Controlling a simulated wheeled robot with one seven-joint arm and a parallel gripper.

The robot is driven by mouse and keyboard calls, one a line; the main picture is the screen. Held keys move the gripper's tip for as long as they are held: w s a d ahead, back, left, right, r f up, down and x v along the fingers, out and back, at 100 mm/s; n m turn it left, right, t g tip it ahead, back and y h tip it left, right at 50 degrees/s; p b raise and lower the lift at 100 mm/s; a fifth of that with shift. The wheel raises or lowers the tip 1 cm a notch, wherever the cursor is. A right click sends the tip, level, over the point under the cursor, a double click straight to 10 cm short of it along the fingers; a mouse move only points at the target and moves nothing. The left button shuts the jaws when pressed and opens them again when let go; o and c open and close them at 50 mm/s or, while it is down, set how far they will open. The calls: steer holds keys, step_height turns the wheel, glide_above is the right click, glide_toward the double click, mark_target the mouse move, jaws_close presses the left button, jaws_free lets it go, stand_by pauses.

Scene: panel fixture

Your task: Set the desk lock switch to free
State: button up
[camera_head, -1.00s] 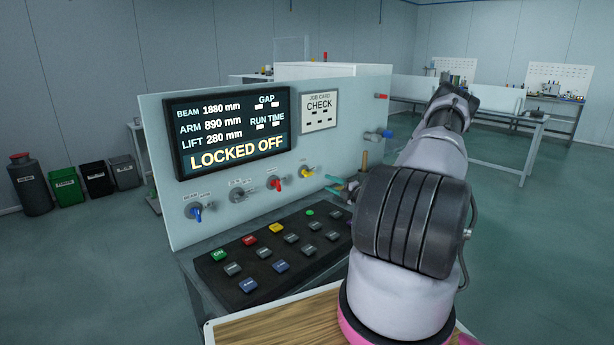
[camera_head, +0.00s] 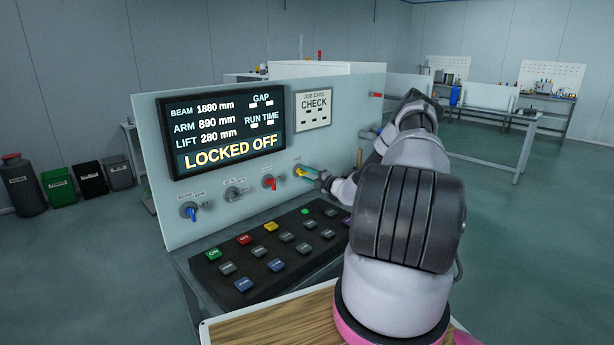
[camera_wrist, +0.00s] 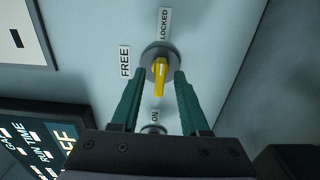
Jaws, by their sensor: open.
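The desk lock switch is a yellow lever on a round grey mount (camera_head: 300,171), at the right end of the row of switches on the panel. In the wrist view the yellow lever (camera_wrist: 160,78) has a LOCKED label (camera_wrist: 165,23) above it and a FREE label (camera_wrist: 124,62) to its left. My gripper (camera_wrist: 159,73) is open, with one green finger on each side of the lever. Contact cannot be told. In the head view my gripper (camera_head: 311,176) is at the switch, coming from the right. The display (camera_head: 228,132) reads LOCKED OFF.
A red switch (camera_head: 269,182), a grey switch (camera_head: 234,193) and a blue switch (camera_head: 190,211) sit left along the panel. A black button console (camera_head: 262,262) slopes out below. A job card (camera_head: 313,108) hangs above the yellow switch. A red-tipped peg (camera_head: 376,95) juts from the right edge.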

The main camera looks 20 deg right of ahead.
jaws_close()
steer(key=shift+n, duration=8.9)
jaws_free()
